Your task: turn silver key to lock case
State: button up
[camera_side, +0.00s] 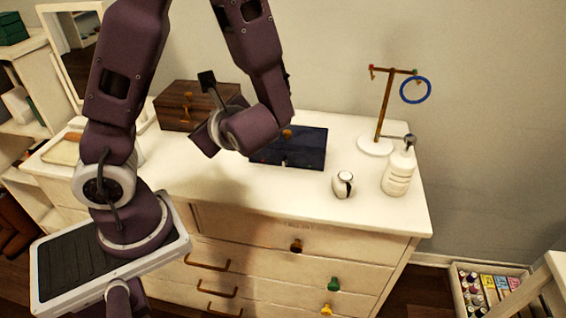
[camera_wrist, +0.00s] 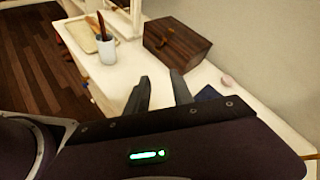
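The dark blue case (camera_side: 312,150) sits shut on the white dresser top, partly behind my arm in the side view. A corner of the case (camera_wrist: 207,93) shows right of my fingers in the wrist view. A tiny pale spot is on the case's front; I cannot tell whether it is the silver key. My gripper (camera_wrist: 160,84) has its two dark fingers apart with nothing between them. It hangs above the dresser, to the left of the case.
A brown wooden box (camera_side: 190,104) stands behind left. A white mug (camera_side: 342,184), a pump bottle (camera_side: 399,172) and a stand with a blue ring (camera_side: 416,90) are at right. A cup with sticks (camera_wrist: 106,48) and a tray (camera_wrist: 82,34) are at left. The dresser's front middle is clear.

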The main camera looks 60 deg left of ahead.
jog(key=w+d+f+m+t, duration=0.3)
jog(key=w+f+m+t, duration=0.35)
jog(key=w+m, duration=0.2)
jog(key=m+t+h, duration=0.2)
jog(key=m+h, duration=0.1)
jog(key=m, duration=0.2)
send_near(284, 161)
jog(key=shift+x, duration=1.2)
jog(key=x, duration=0.5)
jog(key=shift+w+a+f, duration=0.15)
jog(key=shift+a+f, duration=0.1)
jog(key=shift+f, duration=0.05)
jog(key=shift+w+a+f, duration=0.2)
jog(key=shift+w+a, duration=0.15)
jog(key=shift+w, duration=0.05)
grip_shut()
